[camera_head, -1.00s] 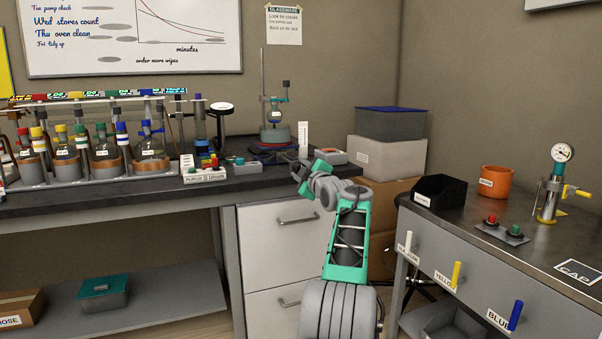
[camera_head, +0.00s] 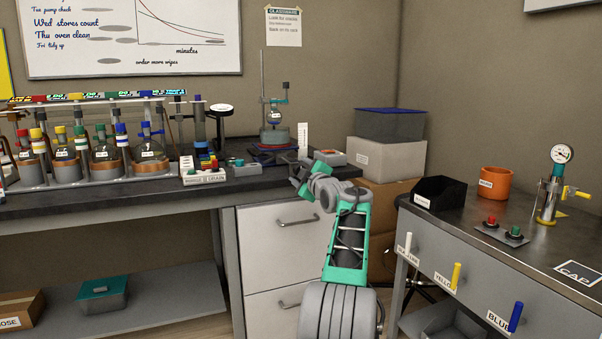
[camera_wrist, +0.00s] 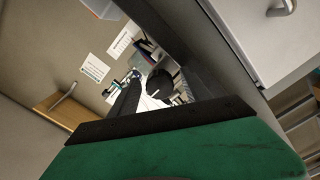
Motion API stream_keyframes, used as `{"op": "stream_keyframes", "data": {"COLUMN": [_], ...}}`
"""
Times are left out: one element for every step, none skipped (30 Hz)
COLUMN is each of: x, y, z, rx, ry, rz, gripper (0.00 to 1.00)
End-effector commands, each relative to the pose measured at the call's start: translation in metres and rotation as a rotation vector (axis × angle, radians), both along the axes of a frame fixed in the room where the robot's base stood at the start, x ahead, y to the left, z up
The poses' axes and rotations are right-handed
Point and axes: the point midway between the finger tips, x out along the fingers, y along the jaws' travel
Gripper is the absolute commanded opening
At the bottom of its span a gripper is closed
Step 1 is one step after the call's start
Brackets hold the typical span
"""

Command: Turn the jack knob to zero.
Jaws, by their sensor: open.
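The lab jack (camera_head: 270,156) is a low dark stand with a blue edge on the back bench, under a flask in a clamp stand. My gripper (camera_head: 297,171) is at the bench's front edge, just right of and in front of the jack. In the wrist view a round black knob (camera_wrist: 160,83) with a light pointer mark shows beyond my open gripper (camera_wrist: 157,78), between its dark fingers. I see no contact with it. The knob's scale is too small to read. In the head view the knob is not clear.
Drawers (camera_head: 285,225) lie below. A second bench (camera_head: 545,232) stands right.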

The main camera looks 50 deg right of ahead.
Motion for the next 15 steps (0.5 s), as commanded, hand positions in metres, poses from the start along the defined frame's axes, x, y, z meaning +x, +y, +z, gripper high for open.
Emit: {"op": "stream_keyframes", "data": {"x": [-0.003, -0.005, -0.010, -0.013, -0.018, -0.024, -0.029, -0.034, -0.041, -0.045, -0.050, -0.055, -0.059, -0.062, -0.064], "y": [0.001, 0.002, 0.005, 0.007, 0.009, 0.013, 0.016, 0.019, 0.023, 0.025, 0.028, 0.031, 0.033, 0.035, 0.037], "z": [0.001, 0.001, 0.002, 0.001, 0.002, 0.002, 0.002, 0.002, 0.002, 0.001, 0.001, 0.002, 0.001, 0.001, 0.000], "rx": [0.000, 0.000, -0.001, -0.001, -0.001, -0.001, -0.001, 0.000, 0.000, 0.001, 0.000, -0.001, 0.000, 0.001, 0.001], "ry": [0.000, 0.000, -0.001, -0.001, -0.001, 0.000, 0.000, -0.001, -0.001, -0.001, 0.000, 0.000, -0.001, 0.000, 0.000], "rz": [-0.001, -0.001, -0.001, -0.002, -0.002, -0.003, -0.003, -0.003, -0.003, -0.004, -0.004, -0.003, -0.003, -0.002, -0.002], "gripper": [0.56, 0.56, 0.56, 0.56, 0.56, 0.56, 0.56, 0.56, 0.56, 0.56, 0.56, 0.56, 0.56, 0.56, 0.56]}}
